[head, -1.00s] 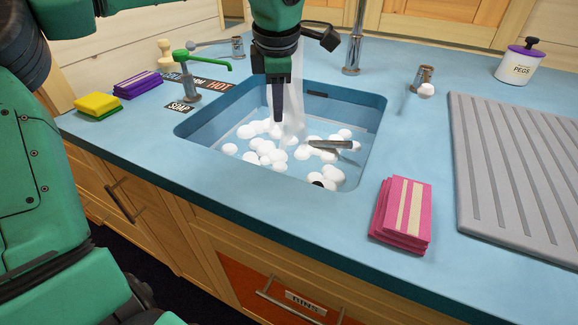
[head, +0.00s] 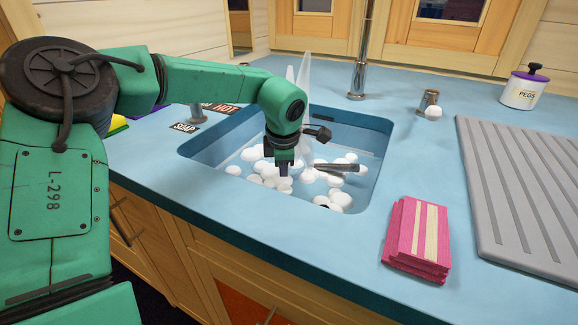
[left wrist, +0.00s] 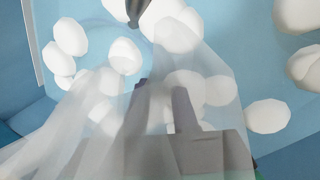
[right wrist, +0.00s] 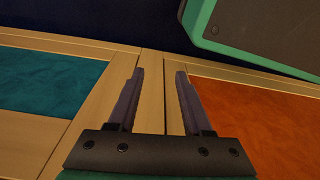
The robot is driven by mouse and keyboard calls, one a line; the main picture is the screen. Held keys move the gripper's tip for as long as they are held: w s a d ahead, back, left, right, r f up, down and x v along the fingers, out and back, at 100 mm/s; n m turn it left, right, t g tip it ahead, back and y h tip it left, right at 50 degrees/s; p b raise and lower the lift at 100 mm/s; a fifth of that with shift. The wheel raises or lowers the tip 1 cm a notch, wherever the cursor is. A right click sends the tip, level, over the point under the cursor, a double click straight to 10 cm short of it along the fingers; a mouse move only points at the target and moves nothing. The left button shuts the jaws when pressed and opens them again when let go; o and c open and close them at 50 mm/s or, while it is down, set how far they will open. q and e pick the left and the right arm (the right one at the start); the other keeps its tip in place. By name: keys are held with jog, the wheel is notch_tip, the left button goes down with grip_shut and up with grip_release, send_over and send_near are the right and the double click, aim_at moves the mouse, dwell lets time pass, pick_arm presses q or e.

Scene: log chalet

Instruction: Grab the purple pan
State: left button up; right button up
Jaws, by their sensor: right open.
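No purple pan can be made out. A grey metal handle (head: 337,168) sticks up out of white suds in the sink (head: 225,157); what it belongs to is hidden by the suds. Its rounded end shows at the top of the left wrist view (left wrist: 130,10). My left gripper (head: 284,175) points down into the sink, just left of the handle and apart from it. Its fingers (left wrist: 161,92) are spread with only suds and water between them. My right gripper (right wrist: 158,75) is open and empty, in front of the cabinet fronts below the counter.
Pink sponges (head: 417,238) lie on the counter right of the sink, beside a grey draining board (head: 525,190). A tall tap (head: 360,60) stands behind the sink. Translucent water surrounds my left gripper.

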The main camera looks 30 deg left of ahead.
pick_arm(q)
grip_shut()
dwell(1.0)
jog(key=shift+r, duration=0.2)
dwell(0.3)
